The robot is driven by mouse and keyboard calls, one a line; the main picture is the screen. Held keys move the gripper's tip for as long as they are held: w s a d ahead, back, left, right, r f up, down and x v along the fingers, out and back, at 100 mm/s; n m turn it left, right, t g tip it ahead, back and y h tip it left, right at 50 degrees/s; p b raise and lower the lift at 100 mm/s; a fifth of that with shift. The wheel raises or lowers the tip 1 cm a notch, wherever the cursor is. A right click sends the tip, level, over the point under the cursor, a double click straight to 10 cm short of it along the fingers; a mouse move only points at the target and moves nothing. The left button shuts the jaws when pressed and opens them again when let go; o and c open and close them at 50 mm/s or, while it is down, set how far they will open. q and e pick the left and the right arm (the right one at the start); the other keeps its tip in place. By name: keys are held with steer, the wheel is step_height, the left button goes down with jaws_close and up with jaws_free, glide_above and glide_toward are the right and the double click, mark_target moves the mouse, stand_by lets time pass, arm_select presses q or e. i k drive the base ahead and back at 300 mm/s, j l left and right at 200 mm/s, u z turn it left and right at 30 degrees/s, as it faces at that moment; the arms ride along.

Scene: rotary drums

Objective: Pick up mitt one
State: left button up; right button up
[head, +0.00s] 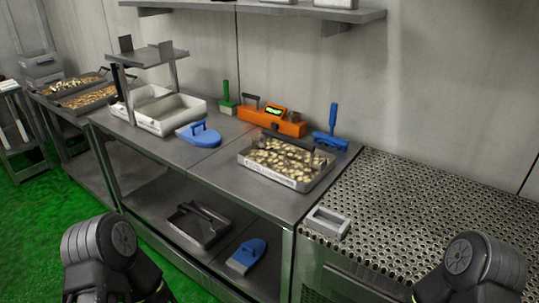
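Two blue, flat, rounded pieces look like mitts. One blue mitt (192,137) lies on the steel counter, with a raised loop on top, right of the white bins. Another blue mitt (246,257) lies on the lower shelf near its front edge. The frame does not show which of them is mitt one. Dark links of my two arms show at the bottom left and bottom right corners, both apart from the mitts. The grippers themselves are outside the picture.
A tray of pale pieces (247,160) stands on the counter (217,173), before an orange device (288,127), with a green brush (226,105) and a blue tool (331,138) beside it. A dark pan (205,236) shares the lower shelf. A perforated surface (430,215) lies right.

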mark_target(197, 135)
steer(key=j+z, duration=0.25)
steer(key=z, duration=0.15)
steer(key=i+j+z, duration=0.1)
steer(key=j+z, duration=0.2)
steer(key=z, duration=0.15)
steer(key=j+z, duration=0.15)
steer(key=j, duration=0.6)
steer(key=j+z, duration=0.15)
steer(key=j, duration=0.6)
steer(key=k+j+z, duration=0.1)
steer(key=j, duration=0.65)
